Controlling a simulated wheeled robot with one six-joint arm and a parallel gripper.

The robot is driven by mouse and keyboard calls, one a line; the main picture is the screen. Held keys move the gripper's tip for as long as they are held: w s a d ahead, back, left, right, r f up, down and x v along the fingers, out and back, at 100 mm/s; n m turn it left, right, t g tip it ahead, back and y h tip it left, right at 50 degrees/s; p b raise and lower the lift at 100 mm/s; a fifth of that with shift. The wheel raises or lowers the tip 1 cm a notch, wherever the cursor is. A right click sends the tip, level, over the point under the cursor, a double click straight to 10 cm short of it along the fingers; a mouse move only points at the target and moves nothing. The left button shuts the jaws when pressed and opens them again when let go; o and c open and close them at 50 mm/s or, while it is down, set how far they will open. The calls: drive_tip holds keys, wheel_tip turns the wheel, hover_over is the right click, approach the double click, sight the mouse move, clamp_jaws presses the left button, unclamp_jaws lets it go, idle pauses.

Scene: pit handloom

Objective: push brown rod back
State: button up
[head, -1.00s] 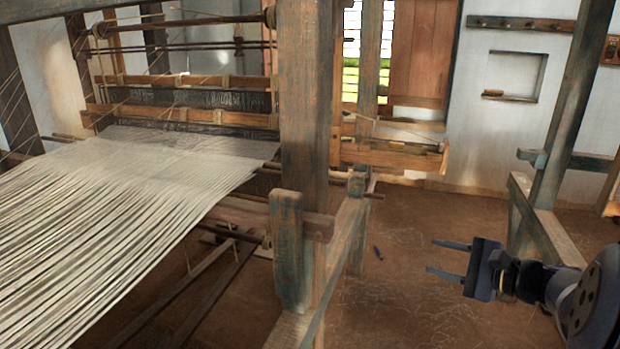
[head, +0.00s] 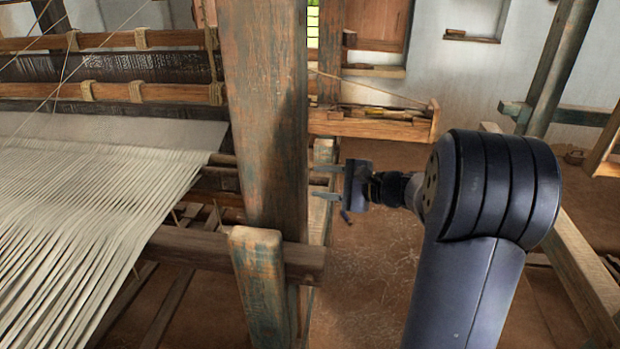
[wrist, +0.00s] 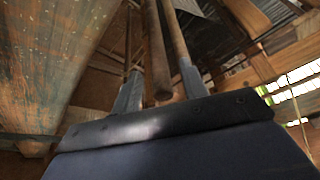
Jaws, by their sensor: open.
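In the wrist view a brown rod (wrist: 156,55) runs away from the camera, with its blunt near end between my two fingers. A second, similar rod (wrist: 174,35) runs beside it on the right, close to the right finger. My gripper (head: 327,182) is open, its fingers pointing left at the right side of the thick loom post; it also shows in the wrist view (wrist: 160,76). I cannot tell whether a finger touches either rod. In the head view a brown rod (head: 222,160) shows left of the post; the post hides the rest.
The thick blue-brown post (head: 264,115) stands just left of my gripper, with a short post (head: 258,275) and crossbeam in front. Pale warp threads (head: 75,195) spread at the left. A wooden box-like beam end (head: 375,126) lies behind.

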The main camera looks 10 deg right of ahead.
sight(310, 184)
drive_tip(key=shift+x, duration=1.85)
drive_tip(key=shift+c, duration=0.4)
clamp_jaws()
